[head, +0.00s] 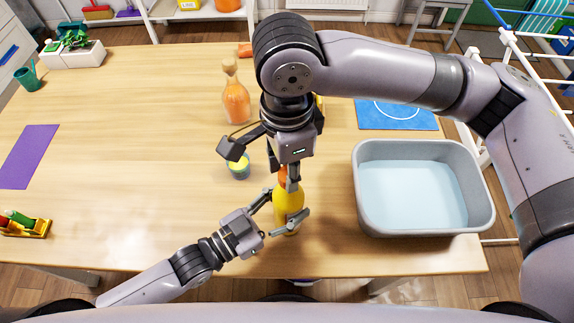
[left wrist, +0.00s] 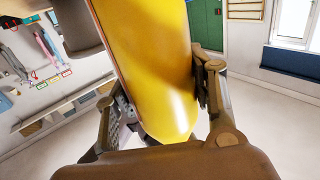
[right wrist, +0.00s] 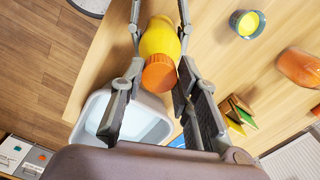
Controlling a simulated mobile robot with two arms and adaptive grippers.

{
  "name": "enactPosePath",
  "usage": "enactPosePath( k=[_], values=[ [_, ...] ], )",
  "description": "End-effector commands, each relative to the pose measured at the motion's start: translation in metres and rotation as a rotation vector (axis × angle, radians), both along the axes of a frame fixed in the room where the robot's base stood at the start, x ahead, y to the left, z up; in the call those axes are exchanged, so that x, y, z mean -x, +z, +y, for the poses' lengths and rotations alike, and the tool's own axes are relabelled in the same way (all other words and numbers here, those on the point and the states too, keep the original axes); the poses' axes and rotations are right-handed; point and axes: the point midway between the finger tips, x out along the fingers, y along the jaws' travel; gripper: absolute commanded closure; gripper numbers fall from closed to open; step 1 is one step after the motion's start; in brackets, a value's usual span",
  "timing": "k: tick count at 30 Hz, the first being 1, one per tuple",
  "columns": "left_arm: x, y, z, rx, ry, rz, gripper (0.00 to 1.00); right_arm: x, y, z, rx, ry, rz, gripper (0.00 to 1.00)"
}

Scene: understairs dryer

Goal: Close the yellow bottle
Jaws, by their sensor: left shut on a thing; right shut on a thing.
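The yellow bottle (head: 288,205) stands near the table's front edge. My left gripper (head: 282,215) is shut around its body, and the yellow side fills the middle of the left wrist view (left wrist: 158,70). The orange cap (right wrist: 159,74) is at the bottle's top in the right wrist view, in line with the neck; I cannot tell whether it is fully seated. My right gripper (head: 284,178) reaches down from above and is shut on the cap, which its fingers partly hide in the head view.
A grey basin of water (head: 424,230) stands right of the bottle. A small cup with yellow contents (head: 239,172) stands just behind left, and an orange stoppered bottle (head: 236,103) farther back. A blue mat (head: 397,121) lies behind the basin.

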Motion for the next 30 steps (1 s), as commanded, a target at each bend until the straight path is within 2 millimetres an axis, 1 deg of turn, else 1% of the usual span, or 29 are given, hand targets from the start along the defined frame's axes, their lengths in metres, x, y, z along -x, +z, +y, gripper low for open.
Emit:
enactPosePath(
  k=[5, 6, 15, 24, 26, 30],
  values=[
    [0.000, -0.001, 0.000, -0.001, 0.000, 0.000, 1.00, 0.000, 0.000, 0.001, -0.002, 0.002, -0.001, 0.79],
    [0.000, -0.001, 0.000, -0.001, -0.001, 0.000, 1.00, 0.000, 0.000, 0.001, -0.002, 0.002, -0.001, 0.70],
    [0.000, -0.001, 0.000, -0.001, 0.000, 0.000, 1.00, 0.000, 0.000, 0.000, -0.001, 0.004, -0.001, 0.51],
    [0.000, 0.000, 0.000, -0.001, 0.000, 0.001, 1.00, 0.000, 0.002, 0.000, 0.000, 0.004, -0.001, 0.51],
    [0.000, 0.000, 0.000, -0.001, 0.000, 0.001, 1.00, 0.000, 0.007, 0.000, -0.001, 0.004, -0.002, 0.51],
    [0.000, 0.000, 0.000, -0.001, 0.000, 0.001, 1.00, 0.000, 0.027, 0.000, -0.001, 0.004, -0.003, 0.51]
  ],
)
